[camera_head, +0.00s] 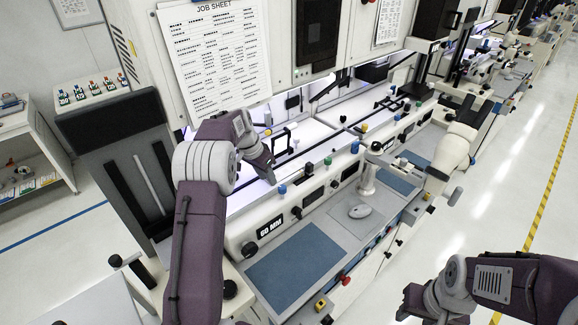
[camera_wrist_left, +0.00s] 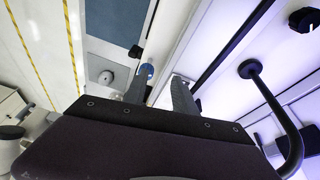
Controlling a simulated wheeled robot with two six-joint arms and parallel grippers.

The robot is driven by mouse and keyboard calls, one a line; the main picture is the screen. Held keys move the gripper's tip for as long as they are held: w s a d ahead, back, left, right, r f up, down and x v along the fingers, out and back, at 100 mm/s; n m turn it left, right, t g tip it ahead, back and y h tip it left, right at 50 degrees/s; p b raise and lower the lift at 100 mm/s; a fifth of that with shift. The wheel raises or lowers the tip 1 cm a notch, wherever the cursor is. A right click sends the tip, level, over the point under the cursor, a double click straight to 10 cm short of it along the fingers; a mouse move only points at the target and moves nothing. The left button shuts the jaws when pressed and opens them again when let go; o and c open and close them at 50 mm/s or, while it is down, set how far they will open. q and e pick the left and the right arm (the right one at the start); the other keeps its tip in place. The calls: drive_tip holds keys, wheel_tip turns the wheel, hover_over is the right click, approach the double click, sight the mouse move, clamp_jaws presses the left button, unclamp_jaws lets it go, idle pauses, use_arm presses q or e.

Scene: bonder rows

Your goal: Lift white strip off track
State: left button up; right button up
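My left gripper (camera_head: 268,172) reaches down over the lit track of the nearest bonder. In the left wrist view its two grey fingers (camera_wrist_left: 160,92) stand apart, with a pale surface showing between them. A dark rail (camera_head: 312,160) runs along the track beside the gripper and also shows in the wrist view (camera_wrist_left: 232,42). I cannot clearly pick out the white strip from the pale track surface; the gripper and arm hide part of it. My right arm (camera_head: 455,285) is at the lower right, away from the machine; its fingertips do not show clearly.
The bonder's front panel has black knobs (camera_head: 249,249) and blue knobs (camera_head: 282,189). A job sheet (camera_head: 214,55) hangs above. Clear floor (camera_head: 490,200) lies to the right.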

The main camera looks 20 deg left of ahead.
use_arm(q)
drive_tip(key=m, duration=0.2)
approach(265, 183)
wheel_tip(265, 183, up, 2)
drive_tip(key=shift+w+d+f+t+p, duration=0.15)
drive_tip(key=shift+d+f+t+p, duration=0.05)
drive_tip(key=shift+f+p, duration=0.35)
drive_tip(key=shift+w+d+f+t+p, duration=0.15)
drive_tip(key=shift+f+t+p, duration=0.05)
drive_tip(key=shift+f+p, duration=0.35)
drive_tip(key=shift+w+d+f, duration=0.15)
drive_tip(key=shift+f, duration=0.4)
drive_tip(key=shift+p+x, duration=0.9)
drive_tip(key=shift+p, duration=0.15)
drive_tip(key=x, duration=0.2)
drive_tip(key=shift+f+p, duration=0.35)
drive_tip(key=shift+f, duration=0.05)
drive_tip(key=shift+w+d+f, duration=0.15)
drive_tip(key=shift+w+f, duration=0.05)
drive_tip(key=shift+f, duration=0.1)
drive_tip(key=shift+s, duration=0.1)
clamp_jaws()
use_arm(e)
drive_tip(key=r, duration=0.4)
drive_tip(key=a+r, duration=0.1)
drive_tip(key=r, duration=0.1)
drive_tip(key=shift+s, duration=0.2)
